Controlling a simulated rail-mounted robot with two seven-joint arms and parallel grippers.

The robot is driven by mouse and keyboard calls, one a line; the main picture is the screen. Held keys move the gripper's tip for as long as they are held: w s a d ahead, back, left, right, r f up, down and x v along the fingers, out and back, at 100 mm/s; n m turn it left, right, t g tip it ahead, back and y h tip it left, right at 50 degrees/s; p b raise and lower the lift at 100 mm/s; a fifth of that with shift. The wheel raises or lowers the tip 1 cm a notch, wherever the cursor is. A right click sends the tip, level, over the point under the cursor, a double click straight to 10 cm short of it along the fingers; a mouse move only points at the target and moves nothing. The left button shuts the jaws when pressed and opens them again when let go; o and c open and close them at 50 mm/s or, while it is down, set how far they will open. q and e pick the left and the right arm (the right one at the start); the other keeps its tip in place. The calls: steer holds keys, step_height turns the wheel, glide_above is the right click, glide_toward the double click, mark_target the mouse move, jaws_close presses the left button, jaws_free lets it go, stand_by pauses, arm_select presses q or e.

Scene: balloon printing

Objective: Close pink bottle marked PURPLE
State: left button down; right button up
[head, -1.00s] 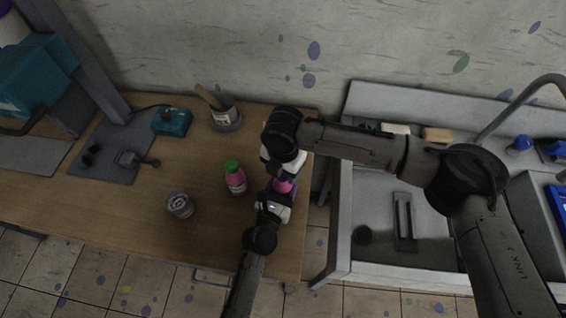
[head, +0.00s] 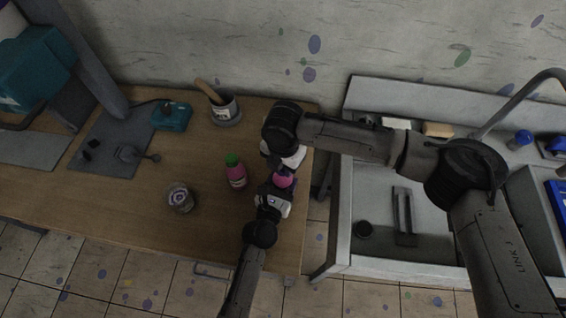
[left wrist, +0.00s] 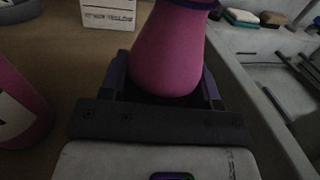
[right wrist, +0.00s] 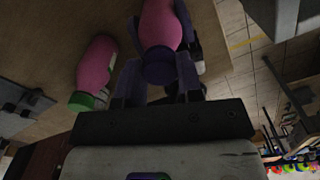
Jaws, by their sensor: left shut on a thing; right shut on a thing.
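The pink bottle (head: 284,181) is held between my two grippers near the table's right end. My left gripper (head: 276,189) is shut on its body, and the left wrist view shows the pink body (left wrist: 166,55) between the fingers. My right gripper (head: 284,168) is shut on the purple cap (right wrist: 160,66) at the bottle's neck end, with the pink body (right wrist: 160,25) beyond it. The cap appears to touch the bottle; how tightly it sits I cannot tell. The label is hidden.
A second pink bottle with a green cap (head: 236,171) stands just left of the grippers. A glass jar (head: 180,198) and a cup with a brush (head: 225,112) are on the wooden table (head: 130,205). A sink (head: 375,195) is to the right.

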steer(key=m, duration=0.4)
steer(key=shift+f+m, duration=0.1)
steer(key=shift+m, duration=0.3)
steer(key=m, duration=1.3)
steer(key=o, duration=1)
steer(key=shift+r, duration=2.3)
